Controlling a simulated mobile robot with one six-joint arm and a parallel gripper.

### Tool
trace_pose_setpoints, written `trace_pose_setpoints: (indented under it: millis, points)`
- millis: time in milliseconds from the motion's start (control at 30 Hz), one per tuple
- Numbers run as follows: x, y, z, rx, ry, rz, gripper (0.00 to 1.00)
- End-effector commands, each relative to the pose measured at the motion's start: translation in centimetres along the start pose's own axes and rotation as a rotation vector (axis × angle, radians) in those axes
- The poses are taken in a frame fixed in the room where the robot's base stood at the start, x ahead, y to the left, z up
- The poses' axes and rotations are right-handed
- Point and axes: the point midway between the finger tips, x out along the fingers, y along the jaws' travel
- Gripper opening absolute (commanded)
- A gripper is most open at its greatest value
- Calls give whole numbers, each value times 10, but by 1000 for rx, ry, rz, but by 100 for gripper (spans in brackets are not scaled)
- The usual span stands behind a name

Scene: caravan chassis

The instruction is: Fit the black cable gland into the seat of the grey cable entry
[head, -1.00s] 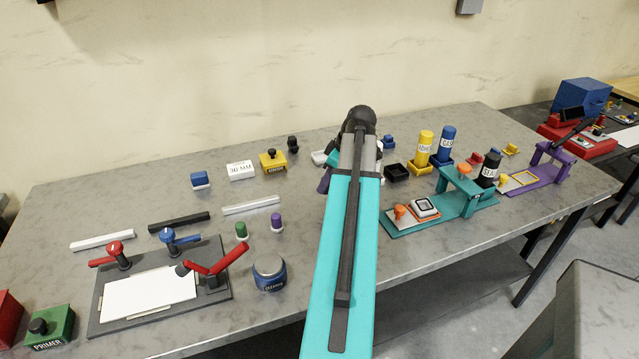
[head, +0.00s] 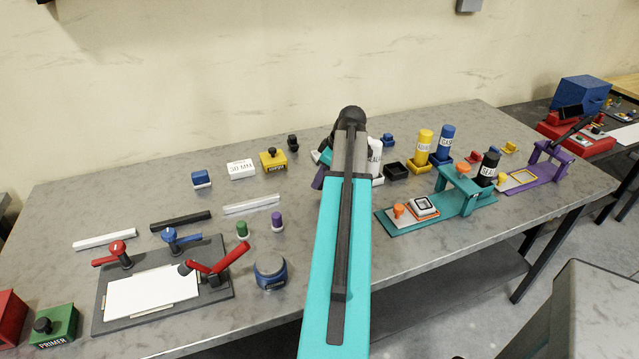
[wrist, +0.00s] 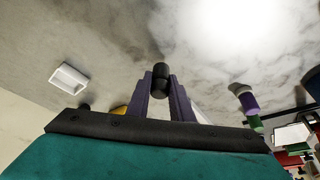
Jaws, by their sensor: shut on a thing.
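In the wrist view my gripper (wrist: 160,98) has its purple fingers shut on a small black cylindrical piece, the black cable gland (wrist: 160,76), which sticks out beyond the fingertips over the grey table top. In the head view my arm hides the gland and nearly all of the gripper. A pale shallow tray-like block with a recess (wrist: 68,78) lies apart from the gland, at the left of the wrist view. I cannot tell whether it is the grey cable entry, and I cannot make out the seat elsewhere.
A yellow block (head: 273,160) and a small black piece (head: 293,142) stand behind and left of my arm. A white bottle (head: 375,155) and a black open box (head: 397,170) stand to its right. A teal fixture (head: 455,200) is further right. Green (head: 242,229) and purple (head: 277,221) capped pieces stand left.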

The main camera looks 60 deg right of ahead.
Motion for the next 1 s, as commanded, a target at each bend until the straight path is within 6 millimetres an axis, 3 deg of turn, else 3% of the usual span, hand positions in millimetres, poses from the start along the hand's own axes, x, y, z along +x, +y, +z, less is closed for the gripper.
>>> trace_pose_setpoints:
  millis: [267, 733, 767, 833, 1000]
  points:
    - [18, 0, 7, -1, 0, 0, 0]
    - [23, 0, 9, -1, 0, 0, 0]
    - [22, 0, 9, -1, 0, 0, 23]
    - [22, 0, 9, -1, 0, 0, 35]
    - [22, 0, 9, -1, 0, 0, 39]
